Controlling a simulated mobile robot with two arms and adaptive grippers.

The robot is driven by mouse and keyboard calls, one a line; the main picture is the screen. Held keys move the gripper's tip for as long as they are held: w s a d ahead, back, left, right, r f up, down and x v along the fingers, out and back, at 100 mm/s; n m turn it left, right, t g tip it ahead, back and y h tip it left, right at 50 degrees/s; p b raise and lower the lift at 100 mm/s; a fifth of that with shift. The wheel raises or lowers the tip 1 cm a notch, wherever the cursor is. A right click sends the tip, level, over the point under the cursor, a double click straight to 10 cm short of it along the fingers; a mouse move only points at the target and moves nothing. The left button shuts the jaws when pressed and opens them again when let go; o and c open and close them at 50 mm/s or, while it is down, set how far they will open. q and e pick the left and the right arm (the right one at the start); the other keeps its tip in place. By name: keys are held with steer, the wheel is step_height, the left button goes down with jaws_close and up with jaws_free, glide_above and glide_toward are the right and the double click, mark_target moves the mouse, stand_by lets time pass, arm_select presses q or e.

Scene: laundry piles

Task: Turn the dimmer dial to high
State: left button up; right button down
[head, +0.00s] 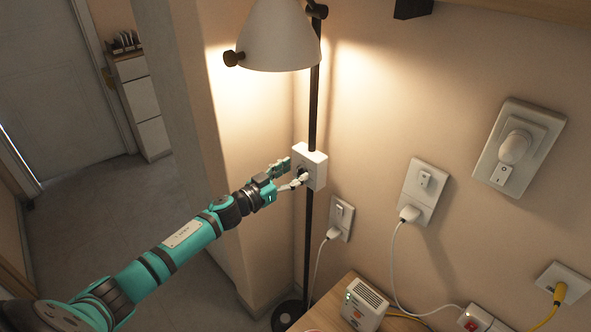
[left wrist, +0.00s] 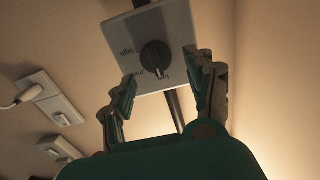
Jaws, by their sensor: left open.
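The white dimmer box (head: 314,168) is mounted on the dark pole of the floor lamp (head: 279,38), whose light is on. In the left wrist view, the black dimmer dial (left wrist: 154,55) sits on the box face, with labels high, med and low around it. A pale mark on the dial points toward the low end. My left gripper (head: 296,172) is in front of the box, open, and its fingers (left wrist: 168,78) lie on either side of the lower part of the face. I cannot tell if they touch the dial. My right gripper is not in view.
Wall sockets with switches and plugs (head: 424,192) line the wall to the right. A white device with green lights (head: 364,304) and a power strip (head: 474,320) sit on the wooden surface (head: 335,289) below. Floor (head: 110,215) is clear at left.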

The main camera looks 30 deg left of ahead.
arm_select(q)
steer(key=shift+w+d, duration=0.25)
steer(key=shift+w, duration=0.4)
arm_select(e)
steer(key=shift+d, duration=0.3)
arm_select(q)
steer(key=c, duration=1.1)
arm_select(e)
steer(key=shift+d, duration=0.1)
